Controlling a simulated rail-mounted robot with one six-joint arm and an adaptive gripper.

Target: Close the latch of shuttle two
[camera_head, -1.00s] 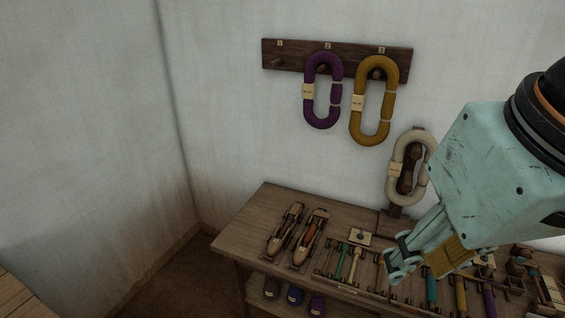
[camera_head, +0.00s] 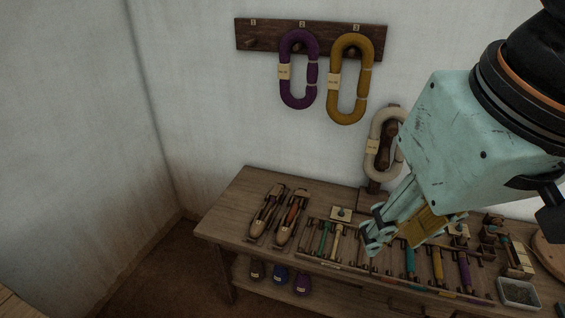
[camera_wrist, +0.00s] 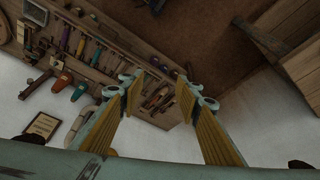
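Two long wooden shuttles lie side by side at the left end of the bench in the head view: a left one (camera_head: 267,212) and a right one (camera_head: 292,217) with an orange-red filling. I cannot read which is number two. Their latches are too small to tell open or shut. My gripper (camera_head: 371,240) hangs to the right of both, in front of the bench tools, apart from the shuttles. In the wrist view my gripper (camera_wrist: 160,87) has its two yellow-padded fingers spread with nothing held. The shuttles (camera_wrist: 157,98) show small and far off between the fingers.
The bench (camera_head: 226,212) carries a rack of coloured rods (camera_head: 410,262) right of the shuttles. A purple hank (camera_head: 285,88) and a yellow hank (camera_head: 334,95) hang from a wall board (camera_head: 265,34). A white hank (camera_head: 372,150) hangs lower, behind my arm.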

